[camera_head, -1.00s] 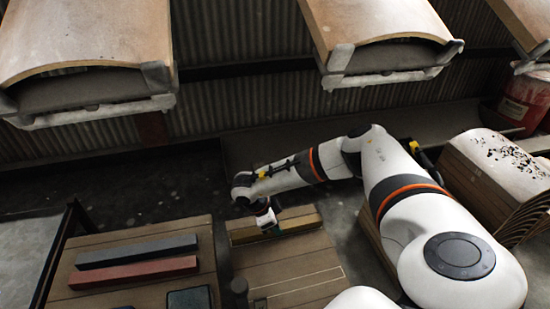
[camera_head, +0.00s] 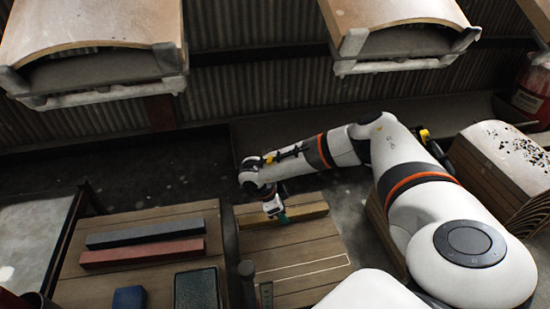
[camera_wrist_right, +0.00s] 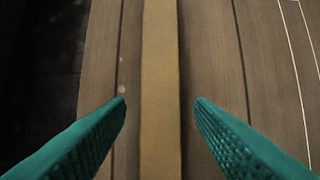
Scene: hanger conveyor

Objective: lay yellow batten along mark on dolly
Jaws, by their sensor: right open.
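The yellow batten (camera_head: 312,210) lies flat near the far edge of the wooden dolly deck (camera_head: 285,241). The mark, a thin pale outlined rectangle (camera_head: 300,267), is on the same deck, nearer to me and apart from the batten. My right gripper (camera_head: 281,217) is over the middle of the batten, pointing down. In the right wrist view, the batten (camera_wrist_right: 160,60) runs straight up the picture between the open green fingers (camera_wrist_right: 160,102), with a gap on each side. Part of the mark's outline (camera_wrist_right: 298,70) shows at the right there. My left gripper is out of view.
Left of the dolly, a wooden surface holds a dark grey bar (camera_head: 146,234), a red bar (camera_head: 142,252), a blue block (camera_head: 129,298) and a dark tray (camera_head: 197,289). A dark post (camera_head: 247,283) stands at the dolly's left edge. Curved panels (camera_head: 505,150) are stacked at right.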

